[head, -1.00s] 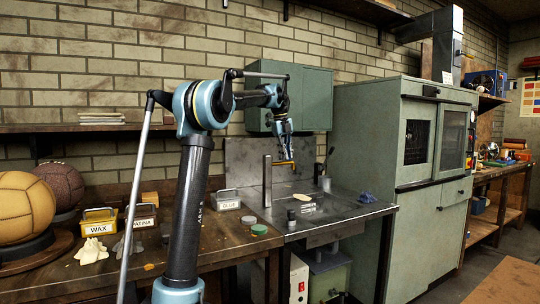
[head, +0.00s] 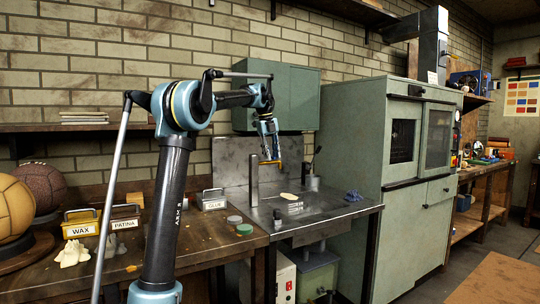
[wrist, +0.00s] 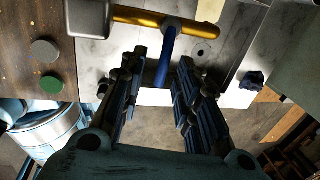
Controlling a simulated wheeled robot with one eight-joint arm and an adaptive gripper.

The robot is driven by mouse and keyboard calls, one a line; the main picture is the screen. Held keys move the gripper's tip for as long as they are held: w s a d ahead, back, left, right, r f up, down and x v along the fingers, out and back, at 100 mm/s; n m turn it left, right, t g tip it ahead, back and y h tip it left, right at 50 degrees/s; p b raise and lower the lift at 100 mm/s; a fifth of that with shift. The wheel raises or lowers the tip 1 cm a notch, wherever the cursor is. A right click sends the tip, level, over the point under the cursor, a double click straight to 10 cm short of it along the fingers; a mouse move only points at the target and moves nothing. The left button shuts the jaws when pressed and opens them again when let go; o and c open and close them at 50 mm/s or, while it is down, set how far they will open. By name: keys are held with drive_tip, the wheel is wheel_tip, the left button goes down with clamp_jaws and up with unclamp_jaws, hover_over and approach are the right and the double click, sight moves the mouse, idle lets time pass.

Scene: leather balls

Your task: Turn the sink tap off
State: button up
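The sink tap has a grey upright post (head: 254,182) and a golden spout, which shows in the wrist view (wrist: 135,16). A blue lever (wrist: 166,62) sticks out from the spout toward my gripper. My gripper (head: 268,145) is over the sink, pointing down, right at the level of the spout. In the wrist view my gripper (wrist: 162,60) is open, with its two dark fingers apart and the lever between their tips. I cannot tell whether a finger touches the lever. No running water is clearly visible.
A glue tin (head: 212,200) and round lids (head: 244,230) stand on the wooden bench. A tall green cabinet (head: 365,170) stands right.

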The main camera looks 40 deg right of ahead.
wheel_tip(320, 180, up, 12)
drive_tip(key=a, duration=0.2)
drive_tip(key=shift+w+a, duration=0.15)
drive_tip(key=shift+w, duration=0.25)
drive_tip(key=shift+f, duration=0.15)
idle(0.6)
